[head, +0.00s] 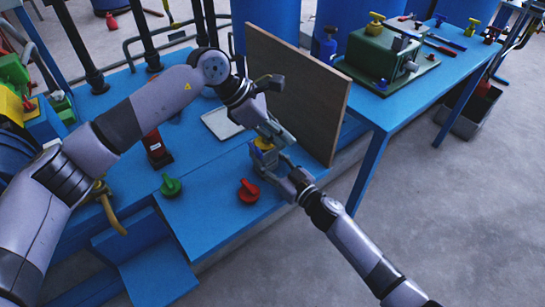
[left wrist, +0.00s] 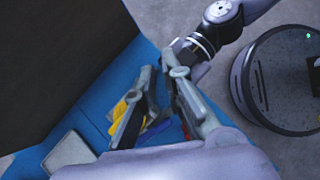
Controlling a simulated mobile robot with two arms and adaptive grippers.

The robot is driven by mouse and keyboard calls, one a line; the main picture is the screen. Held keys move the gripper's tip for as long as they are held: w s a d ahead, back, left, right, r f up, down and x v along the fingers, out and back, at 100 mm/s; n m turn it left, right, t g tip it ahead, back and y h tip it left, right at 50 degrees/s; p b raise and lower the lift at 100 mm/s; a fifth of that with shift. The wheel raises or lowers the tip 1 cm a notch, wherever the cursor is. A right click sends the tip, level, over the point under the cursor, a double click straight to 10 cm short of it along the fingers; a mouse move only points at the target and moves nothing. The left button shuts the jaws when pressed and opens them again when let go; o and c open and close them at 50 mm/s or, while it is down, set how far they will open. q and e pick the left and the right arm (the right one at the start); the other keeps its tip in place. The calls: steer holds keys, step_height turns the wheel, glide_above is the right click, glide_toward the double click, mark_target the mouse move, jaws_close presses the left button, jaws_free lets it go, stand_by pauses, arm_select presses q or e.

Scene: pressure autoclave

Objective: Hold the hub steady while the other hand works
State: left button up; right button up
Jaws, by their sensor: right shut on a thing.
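The hub (head: 264,166) is a small grey metal piece near the front edge of the blue bench, with a yellow part (head: 263,144) on top. My right gripper (head: 287,186) is shut on the hub from the front right, low down; its fingers partly hide the hub. My left gripper (head: 270,137) is above the hub, beside the yellow part, fingers pointing down. In the left wrist view the left fingers (left wrist: 163,80) are apart with a narrow gap and nothing clearly held. The yellow part (left wrist: 119,110) shows there partly behind one finger.
A brown upright board (head: 295,95) stands close behind the grippers. A red knob (head: 248,191) and a green knob (head: 170,186) lie on the bench to the left. A pale tray (head: 221,122) lies behind them. Grey floor is free at the right front.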

arm_select(q)
steer(key=s+d+n+h, duration=0.1)
steer(key=d+h, duration=0.1)
steer(key=d, duration=0.2)
steer(key=s+d+f+h, duration=0.1)
steer(key=d+h, duration=0.1)
steer(key=d, duration=0.2)
steer(key=s+d+f+n+h, duration=0.1)
steer(key=s+d, duration=0.1)
steer(key=d, duration=0.2)
steer(key=shift+n+t+h, duration=0.3)
steer(key=shift+t+h, duration=0.1)
jaws_close()
steer(key=s+d+r+n+t+h, duration=0.25)
steer(key=d+n+t+h, duration=0.2)
steer(key=n+t, duration=0.3)
steer(key=s+a+f+n+t+y, duration=0.1)
steer(key=a+f+n+t+y, duration=0.3)
steer(key=a+n+y, duration=0.4)
steer(key=s+a+f+n+t+y, duration=0.2)
steer(key=a+n+y, duration=0.6)
steer(key=n, duration=1.1)
step_height(320, 180, down, 2)
steer(key=t+y, duration=0.3)
steer(key=y, duration=0.1)
steer(key=shift+s+a, duration=0.25)
steer(key=shift+a, duration=0.15)
steer(key=shift+w, duration=0.1)
